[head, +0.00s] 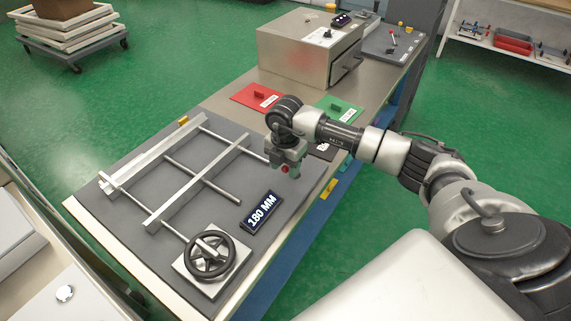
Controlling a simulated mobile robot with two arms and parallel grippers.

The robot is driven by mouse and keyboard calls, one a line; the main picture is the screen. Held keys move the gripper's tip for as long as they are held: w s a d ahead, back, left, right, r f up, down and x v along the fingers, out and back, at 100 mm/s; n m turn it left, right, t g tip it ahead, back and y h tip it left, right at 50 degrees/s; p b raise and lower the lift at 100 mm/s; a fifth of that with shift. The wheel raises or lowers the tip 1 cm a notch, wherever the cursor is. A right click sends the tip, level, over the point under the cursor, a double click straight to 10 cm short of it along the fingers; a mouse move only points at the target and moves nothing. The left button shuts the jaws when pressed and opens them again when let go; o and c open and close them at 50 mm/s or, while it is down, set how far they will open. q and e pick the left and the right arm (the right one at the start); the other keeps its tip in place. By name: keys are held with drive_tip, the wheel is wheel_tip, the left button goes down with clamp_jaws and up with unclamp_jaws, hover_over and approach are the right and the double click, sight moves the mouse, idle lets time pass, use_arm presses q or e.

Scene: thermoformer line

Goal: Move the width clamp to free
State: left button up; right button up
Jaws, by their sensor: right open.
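The width fixture is a dark grey plate (130,207) carrying metal rails (200,180), a black handwheel (231,262) on a light base, and a display (262,211) reading 180 MM. My right gripper (289,171) is over the plate's far right part, beyond the display, with its jaws pointing down. It is open. A small red spot shows at the gripper; I cannot tell if it belongs to the width clamp or to the gripper. No clamp can be clearly made out, and the arm hides part of that area. My left gripper is not in view.
A red plate (248,94) and a green plate (345,106) with handles lie behind my right arm. A metal machine box (292,62) stands farther back, beside a panel with a red-knobbed lever (393,34). Green floor lies right of the bench.

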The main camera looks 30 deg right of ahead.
drive_tip(key=shift+f, duration=0.2)
drive_tip(key=shift+c, duration=0.3)
clamp_jaws()
